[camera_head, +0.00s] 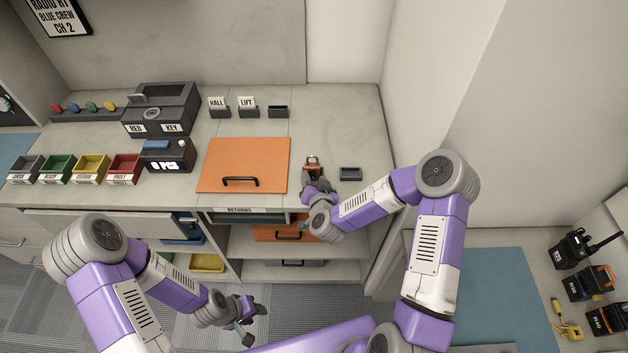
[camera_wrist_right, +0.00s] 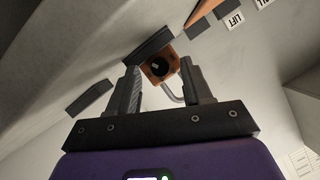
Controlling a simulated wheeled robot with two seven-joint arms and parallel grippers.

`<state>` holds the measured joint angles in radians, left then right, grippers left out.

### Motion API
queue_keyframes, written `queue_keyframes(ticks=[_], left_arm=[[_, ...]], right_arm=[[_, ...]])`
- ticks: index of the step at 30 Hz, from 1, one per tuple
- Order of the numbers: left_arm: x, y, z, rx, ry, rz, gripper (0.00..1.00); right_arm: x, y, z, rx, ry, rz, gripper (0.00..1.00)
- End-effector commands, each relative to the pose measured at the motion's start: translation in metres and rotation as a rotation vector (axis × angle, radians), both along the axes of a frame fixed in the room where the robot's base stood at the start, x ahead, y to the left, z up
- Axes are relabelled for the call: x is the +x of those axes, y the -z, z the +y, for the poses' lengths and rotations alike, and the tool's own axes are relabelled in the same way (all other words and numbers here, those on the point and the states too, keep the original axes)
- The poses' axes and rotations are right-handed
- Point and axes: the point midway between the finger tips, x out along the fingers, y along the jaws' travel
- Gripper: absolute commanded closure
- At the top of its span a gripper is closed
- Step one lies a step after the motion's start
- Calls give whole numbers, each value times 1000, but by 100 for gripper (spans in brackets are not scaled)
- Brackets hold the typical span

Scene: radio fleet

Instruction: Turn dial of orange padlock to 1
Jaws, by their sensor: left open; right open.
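The orange padlock (camera_head: 312,162) is on the counter, just right of the orange panel, partly hidden by my right gripper in the head view. In the right wrist view the padlock (camera_wrist_right: 160,67) shows its orange body, a round black dial and a grey shackle. My right gripper (camera_head: 312,178) is open, with its fingers (camera_wrist_right: 158,75) on either side of the padlock. I cannot tell whether they touch it, and the dial's setting is too small to read. My left gripper (camera_head: 251,319) is open and empty, low in front of the counter.
An orange panel with a black handle (camera_head: 243,165) lies left of the padlock. A small dark tray (camera_head: 350,174) sits to its right. HALL (camera_head: 217,106) and LIFT (camera_head: 248,106) holders stand behind. Coloured bins (camera_head: 90,167) and a dark key box (camera_head: 160,110) are further left.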

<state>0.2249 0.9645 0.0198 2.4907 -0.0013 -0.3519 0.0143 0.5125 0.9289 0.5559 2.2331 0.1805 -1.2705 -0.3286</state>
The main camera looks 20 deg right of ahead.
Motion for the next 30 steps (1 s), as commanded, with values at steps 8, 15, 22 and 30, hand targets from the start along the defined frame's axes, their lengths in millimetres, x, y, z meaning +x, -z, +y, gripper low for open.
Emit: queue_keyframes(ticks=[8, 15, 22, 30], left_arm=[[0, 0, 0, 0, 0, 0, 57], [0, 0, 0, 0, 0, 0, 57], [0, 0, 0, 0, 0, 0, 57], [0, -2, 0, 0, 0, 0, 57]], right_arm=[[0, 0, 0, 0, 0, 1, 78], [0, 0, 0, 0, 0, 1, 100], [0, -1, 1, -31, -1, 8, 100], [1, -2, 5, -178, -3, 48, 100]])
